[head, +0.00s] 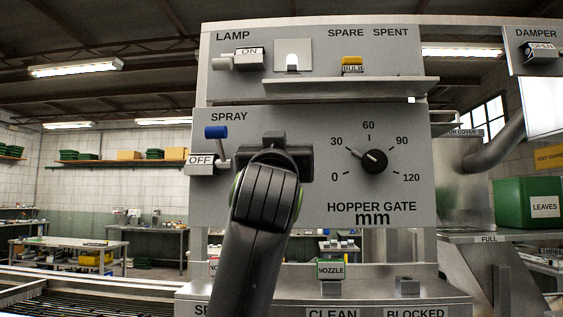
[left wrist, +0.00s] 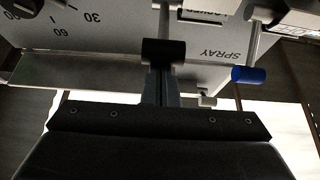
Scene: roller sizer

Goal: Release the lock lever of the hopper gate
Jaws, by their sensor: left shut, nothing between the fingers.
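My left gripper (head: 274,150) is in front of the panel, left of the dial, and covers the lock lever in the head view. In the left wrist view, which is upside down, a grey stem with a black end, apparently the lock lever (left wrist: 165,52), is at top centre. My left gripper's fingers (left wrist: 160,85) are shut and empty, right at this black end. I cannot tell whether they touch it. My right gripper is in neither view.
The blue-handled spray lever (head: 215,132), labelled OFF, is close to the left of my gripper. A ledge with a green NOZZLE block (head: 331,268) is below. A green LEAVES bin (head: 530,204) stands right.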

